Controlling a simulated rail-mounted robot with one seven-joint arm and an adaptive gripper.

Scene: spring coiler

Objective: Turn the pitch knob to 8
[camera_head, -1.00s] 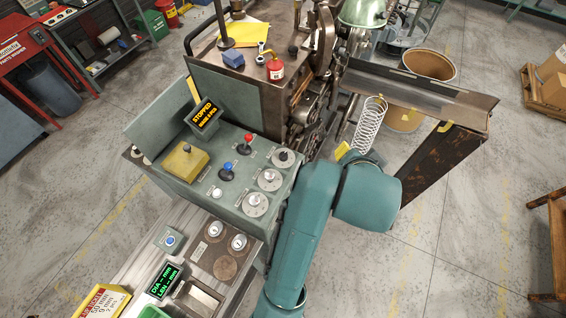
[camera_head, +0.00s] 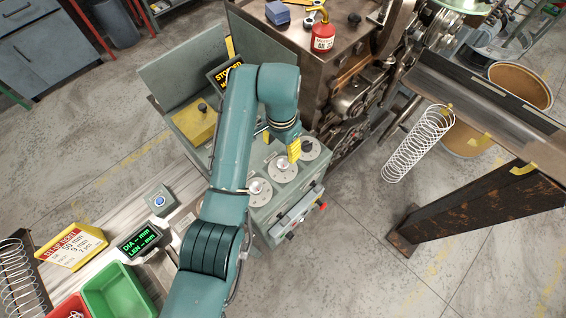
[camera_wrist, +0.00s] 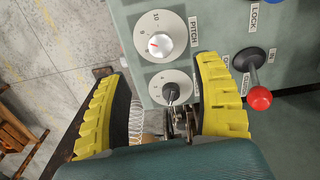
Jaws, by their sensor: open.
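The pitch knob (camera_wrist: 160,44) is a silver cap on a pale round dial, beside a PITCH label in the wrist view. Its red mark points left in that view; the number it meets is too small to read. In the head view the pitch dial (camera_head: 283,166) appears to be the middle of three on the green console. My gripper (camera_wrist: 163,68) is open and empty, with one yellow ribbed finger on each side of the view. In the head view my gripper (camera_head: 294,150) hangs above the dials, close to the far one; contact is not visible.
A second dial with a black pointer (camera_wrist: 171,92) lies between my fingers in the wrist view. A red-ball lever (camera_wrist: 260,98) stands right of my fingers. A wire spring (camera_head: 418,143) hangs right of the console. A red bottle (camera_head: 322,35) stands on the machine.

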